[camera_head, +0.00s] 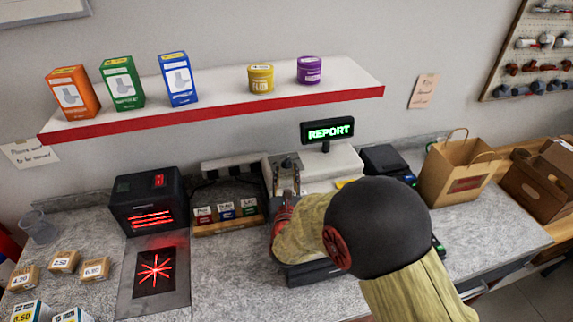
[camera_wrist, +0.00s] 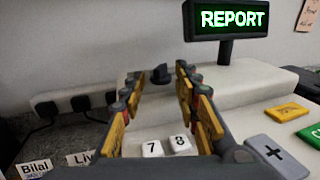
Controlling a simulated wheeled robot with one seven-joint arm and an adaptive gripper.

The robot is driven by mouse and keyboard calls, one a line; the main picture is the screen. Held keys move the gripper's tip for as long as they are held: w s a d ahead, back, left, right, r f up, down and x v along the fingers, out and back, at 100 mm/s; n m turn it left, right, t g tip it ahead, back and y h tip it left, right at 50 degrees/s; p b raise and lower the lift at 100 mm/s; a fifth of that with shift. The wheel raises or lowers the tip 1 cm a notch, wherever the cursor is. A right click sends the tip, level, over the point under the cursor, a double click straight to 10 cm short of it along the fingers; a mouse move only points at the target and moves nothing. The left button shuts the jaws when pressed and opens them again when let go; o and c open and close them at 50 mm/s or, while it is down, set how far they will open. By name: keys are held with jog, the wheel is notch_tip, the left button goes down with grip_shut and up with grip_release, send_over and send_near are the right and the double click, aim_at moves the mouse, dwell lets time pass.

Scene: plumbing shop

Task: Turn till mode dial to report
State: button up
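The till (camera_head: 318,172) stands on the counter, its top partly hidden by my arm. Its display (camera_head: 328,131) shows REPORT in green letters; the display also fills the upper right of the wrist view (camera_wrist: 228,18). The small black mode dial (camera_wrist: 161,74) is on the till's raised rear part in the wrist view. My gripper (camera_wrist: 157,72) is open, with a yellow-padded finger on either side of the dial in the picture. The dial looks a little beyond the fingertips, and no contact shows. In the head view my gripper (camera_head: 286,184) is over the till's left part.
A black scanner (camera_head: 147,196) with red lines and a card rack (camera_head: 228,212) stand left of the till. A card terminal (camera_head: 388,163) and paper bag (camera_head: 455,175) stand right. A red-edged shelf (camera_head: 215,109) hangs above. White keys (camera_wrist: 166,147) lie below the fingers.

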aim_at(286, 163)
jog(key=shift+w+d, duration=0.15)
jog(key=shift+w, duration=2.1)
jog(key=c, duration=0.7)
grip_shut()
